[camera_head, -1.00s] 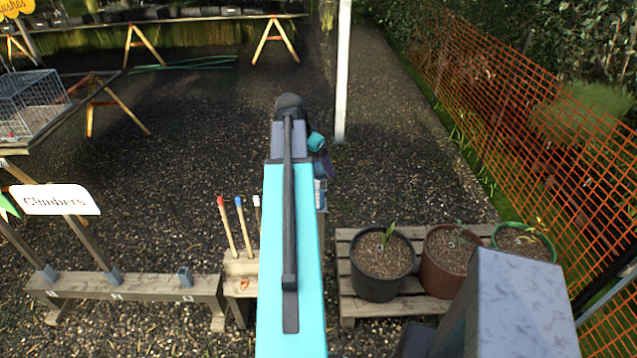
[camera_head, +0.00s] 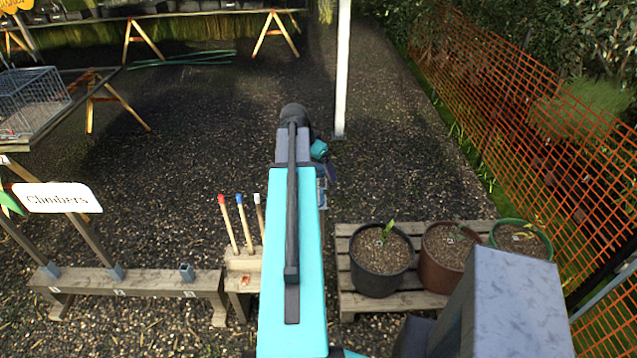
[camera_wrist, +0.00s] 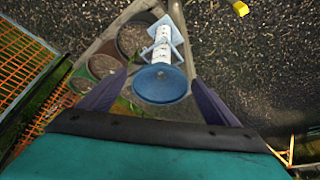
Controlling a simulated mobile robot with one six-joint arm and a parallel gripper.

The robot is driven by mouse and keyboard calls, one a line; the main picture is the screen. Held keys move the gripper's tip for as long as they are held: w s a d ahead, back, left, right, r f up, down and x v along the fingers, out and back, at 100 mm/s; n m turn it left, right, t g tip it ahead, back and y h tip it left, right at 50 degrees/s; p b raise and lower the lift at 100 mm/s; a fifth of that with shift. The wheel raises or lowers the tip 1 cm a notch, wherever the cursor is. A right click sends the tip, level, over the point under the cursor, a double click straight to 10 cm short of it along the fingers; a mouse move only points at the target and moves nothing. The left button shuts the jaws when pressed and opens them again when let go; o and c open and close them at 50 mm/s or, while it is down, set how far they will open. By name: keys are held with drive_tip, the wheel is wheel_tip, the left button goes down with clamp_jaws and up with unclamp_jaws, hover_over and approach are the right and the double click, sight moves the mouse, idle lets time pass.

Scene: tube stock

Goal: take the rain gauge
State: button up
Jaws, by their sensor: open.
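The rain gauge (camera_wrist: 161,52) shows in the wrist view as a white marked tube with a round blue top, which is nearest the camera. A light-blue squarish piece shows around the tube. My gripper (camera_wrist: 158,78) is open, with one purple finger on each side of the blue top. I see no clear contact, and the gap in depth is hard to judge. In the head view my arm hides most of the gripper and the gauge.
Several potted plants, including a black pot (camera_head: 381,262), stand on a wooden pallet (camera_head: 347,300) at right. Colour-tipped stakes (camera_head: 242,222) rise from a wooden block left of my arm. Orange netting (camera_head: 520,130) runs along the right. Gravel ahead is mostly clear, with a white post (camera_head: 342,70).

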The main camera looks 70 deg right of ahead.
drive_tip(key=c, duration=1.5)
drive_tip(key=shift+r, duration=0.2)
drive_tip(key=shift+c, duration=0.2)
wheel_tip(320, 180, up, 18)
drive_tip(key=b, duration=0.6)
drive_tip(key=shift+f+b, duration=0.15)
drive_tip(key=shift+b, duration=0.25)
